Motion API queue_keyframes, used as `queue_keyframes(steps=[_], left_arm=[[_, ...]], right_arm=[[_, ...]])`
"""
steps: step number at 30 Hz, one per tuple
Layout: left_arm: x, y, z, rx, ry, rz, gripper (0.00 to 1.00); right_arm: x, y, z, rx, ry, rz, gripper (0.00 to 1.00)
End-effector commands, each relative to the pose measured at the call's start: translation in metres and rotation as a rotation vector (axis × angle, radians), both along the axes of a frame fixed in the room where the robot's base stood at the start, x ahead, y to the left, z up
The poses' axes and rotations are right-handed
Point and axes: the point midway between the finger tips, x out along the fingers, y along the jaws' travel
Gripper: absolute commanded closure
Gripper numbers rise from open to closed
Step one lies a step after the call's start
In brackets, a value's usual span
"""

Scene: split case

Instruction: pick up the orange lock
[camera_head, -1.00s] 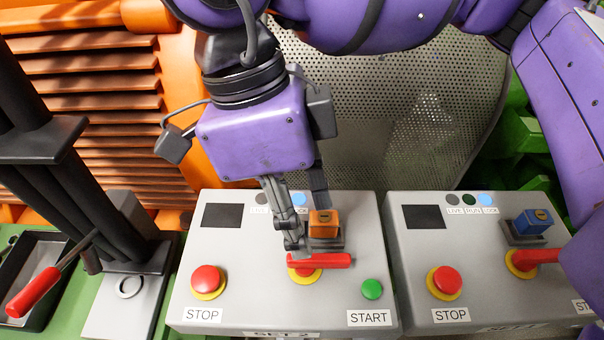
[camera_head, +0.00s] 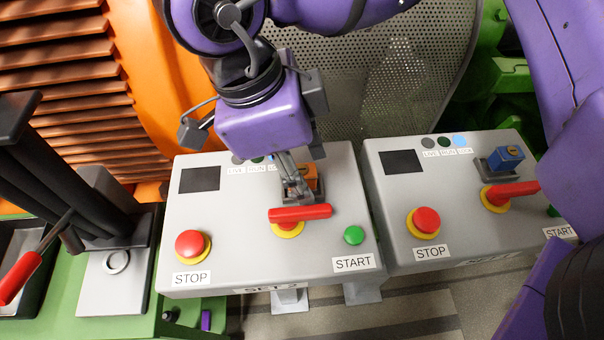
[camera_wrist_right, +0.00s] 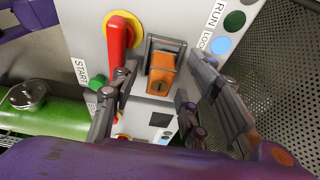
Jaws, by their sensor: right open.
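The orange lock (camera_head: 312,180) sits on a grey holder on the left grey control box, just behind the red switch handle (camera_head: 300,213). In the right wrist view the orange lock (camera_wrist_right: 162,78) is in the middle, its keyhole face towards the camera. My right gripper (camera_head: 304,178) is down at the lock from above, and its fingers partly hide it in the head view. In the right wrist view the gripper (camera_wrist_right: 160,72) is open, with one finger on each side of the lock. A gap shows beside the lock; contact is not visible. My left gripper is not in view.
The left box carries a red STOP button (camera_head: 192,245) and a green START button (camera_head: 354,235). A second box with a blue lock (camera_head: 505,158) stands to the right. A perforated metal panel (camera_head: 385,90) is behind. A red-handled screwdriver (camera_head: 20,278) lies at the far left.

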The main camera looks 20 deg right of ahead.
Motion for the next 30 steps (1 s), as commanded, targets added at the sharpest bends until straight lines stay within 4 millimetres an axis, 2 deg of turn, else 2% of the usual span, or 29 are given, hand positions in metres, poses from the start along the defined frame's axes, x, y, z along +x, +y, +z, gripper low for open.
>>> queue_keyframes(steps=[2, 9, 12, 23, 26, 30], left_arm=[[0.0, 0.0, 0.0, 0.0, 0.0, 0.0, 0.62], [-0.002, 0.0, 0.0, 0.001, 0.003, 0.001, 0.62], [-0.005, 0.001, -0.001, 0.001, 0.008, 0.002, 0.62], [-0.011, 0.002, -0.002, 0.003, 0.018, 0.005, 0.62], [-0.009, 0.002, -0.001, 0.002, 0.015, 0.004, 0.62], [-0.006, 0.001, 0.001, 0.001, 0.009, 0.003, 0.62]], right_arm=[[0.0, 0.0, 0.0, 0.0, 0.0, 0.0, 0.59], [0.0, 0.0, 0.0, 0.0, 0.001, 0.0, 0.91], [0.0, 0.0, 0.0, 0.0, 0.001, 0.0, 1.0], [0.0, 0.0, 0.004, 0.0, 0.0, 0.0, 1.0], [0.001, 0.0, 0.011, 0.0, -0.001, -0.001, 1.0], [0.001, 0.001, 0.032, 0.001, -0.004, 0.001, 1.0]])
